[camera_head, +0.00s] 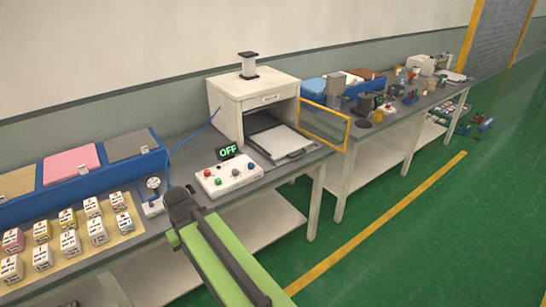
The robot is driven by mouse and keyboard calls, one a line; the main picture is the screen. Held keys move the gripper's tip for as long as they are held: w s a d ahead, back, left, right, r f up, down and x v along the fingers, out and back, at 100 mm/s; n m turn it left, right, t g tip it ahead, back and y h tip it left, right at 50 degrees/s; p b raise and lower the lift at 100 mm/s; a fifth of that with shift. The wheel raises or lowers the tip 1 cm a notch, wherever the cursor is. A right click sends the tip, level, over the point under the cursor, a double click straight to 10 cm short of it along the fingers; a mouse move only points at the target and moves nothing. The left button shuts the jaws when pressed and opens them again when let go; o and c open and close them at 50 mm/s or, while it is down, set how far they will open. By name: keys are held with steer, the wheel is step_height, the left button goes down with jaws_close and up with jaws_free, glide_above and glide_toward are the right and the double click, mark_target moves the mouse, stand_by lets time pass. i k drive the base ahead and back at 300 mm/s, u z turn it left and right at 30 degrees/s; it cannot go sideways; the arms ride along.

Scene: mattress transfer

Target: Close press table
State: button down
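The press (255,95) is a white box-shaped housing with a cylinder on top, standing on the grey workbench. Its yellow-framed door (325,123) is swung open to the right. The press table (283,140) is a flat white-topped plate with a front handle, sticking out of the press opening toward the bench's front edge. My green arm reaches up from the bottom. My gripper (180,200) is dark, near the control box's left side; its fingers cannot be made out.
A gauge (153,186) stands left of the control box. Blue bins (82,172) with coloured sheets and several small labelled blocks (68,243) fill the left bench. A second bench (385,140) to the right holds tools. The green floor in front is clear.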

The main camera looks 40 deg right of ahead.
mark_target(278, 142)
steer(key=i, duration=0.85)
steer(key=z, duration=0.05)
